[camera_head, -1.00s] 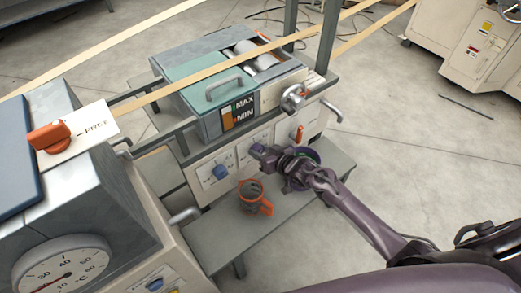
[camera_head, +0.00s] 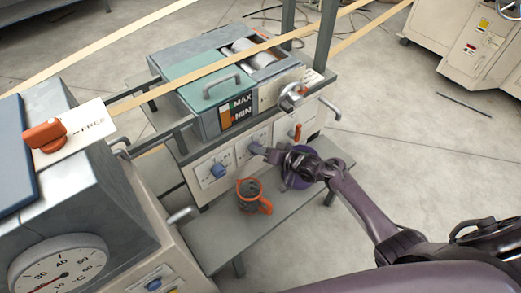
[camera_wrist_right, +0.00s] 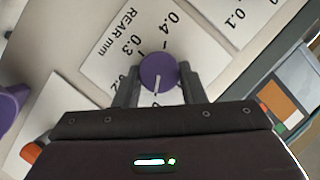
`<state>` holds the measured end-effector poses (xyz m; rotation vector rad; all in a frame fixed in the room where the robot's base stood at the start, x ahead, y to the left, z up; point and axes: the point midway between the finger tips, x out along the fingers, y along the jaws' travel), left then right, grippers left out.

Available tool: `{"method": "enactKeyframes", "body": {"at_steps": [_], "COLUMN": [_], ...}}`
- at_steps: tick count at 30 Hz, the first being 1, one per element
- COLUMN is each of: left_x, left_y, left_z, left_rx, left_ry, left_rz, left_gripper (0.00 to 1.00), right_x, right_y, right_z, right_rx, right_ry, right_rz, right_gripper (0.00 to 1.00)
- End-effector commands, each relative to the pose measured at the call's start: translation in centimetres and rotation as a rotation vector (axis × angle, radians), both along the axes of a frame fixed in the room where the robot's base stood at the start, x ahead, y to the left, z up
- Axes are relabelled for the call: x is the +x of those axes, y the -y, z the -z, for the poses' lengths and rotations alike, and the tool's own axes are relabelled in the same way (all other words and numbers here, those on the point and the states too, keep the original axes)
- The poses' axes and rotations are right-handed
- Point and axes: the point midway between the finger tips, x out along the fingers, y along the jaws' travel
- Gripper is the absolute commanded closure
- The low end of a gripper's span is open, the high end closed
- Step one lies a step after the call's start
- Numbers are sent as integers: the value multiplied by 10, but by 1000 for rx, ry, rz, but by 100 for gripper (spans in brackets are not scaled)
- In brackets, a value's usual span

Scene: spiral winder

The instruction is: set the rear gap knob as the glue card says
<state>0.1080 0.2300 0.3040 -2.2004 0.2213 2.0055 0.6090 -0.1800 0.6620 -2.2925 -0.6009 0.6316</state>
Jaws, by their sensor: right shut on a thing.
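The rear gap knob (camera_wrist_right: 158,70) is round and purple, on a white plate (camera_wrist_right: 105,62) marked "REAR mm". On its scale 0.4 and 0.3 are readable; lower numbers are partly hidden by my fingers. Its pale pointer line points down in the right wrist view, away from 0.4, toward a mostly hidden number. My right gripper (camera_wrist_right: 159,78) is shut on this knob, a finger on each side. In the head view the right gripper (camera_head: 269,153) reaches the machine's front panel from the right. A small card (camera_head: 281,88) is on the machine; its text is unreadable. My left gripper is out of view.
An orange lever (camera_head: 297,131) and a metal handle (camera_head: 331,109) are near my right wrist. Open floor lies to the right.

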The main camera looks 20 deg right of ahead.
Motion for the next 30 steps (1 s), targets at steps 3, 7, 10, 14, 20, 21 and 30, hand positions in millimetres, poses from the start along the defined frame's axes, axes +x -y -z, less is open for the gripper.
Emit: {"method": "enactKeyframes", "body": {"at_steps": [3,7,10,14,20,21,30], "left_x": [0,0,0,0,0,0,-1], "left_y": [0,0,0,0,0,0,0], "left_z": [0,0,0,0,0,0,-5], "left_rx": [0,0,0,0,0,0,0], "left_ry": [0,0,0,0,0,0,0], "left_rz": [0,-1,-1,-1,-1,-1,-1], "left_gripper": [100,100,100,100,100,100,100], "right_x": [0,0,0,0,0,0,-18], "right_y": [0,0,0,0,0,0,13], "right_z": [1,1,1,1,0,0,-6], "right_rx": [3,3,2,2,2,2,0], "right_ry": [-3,-3,-2,-2,-1,-1,-3], "right_rz": [0,0,0,0,1,1,0], "right_gripper": [86,86,86,50,41,41,41]}}
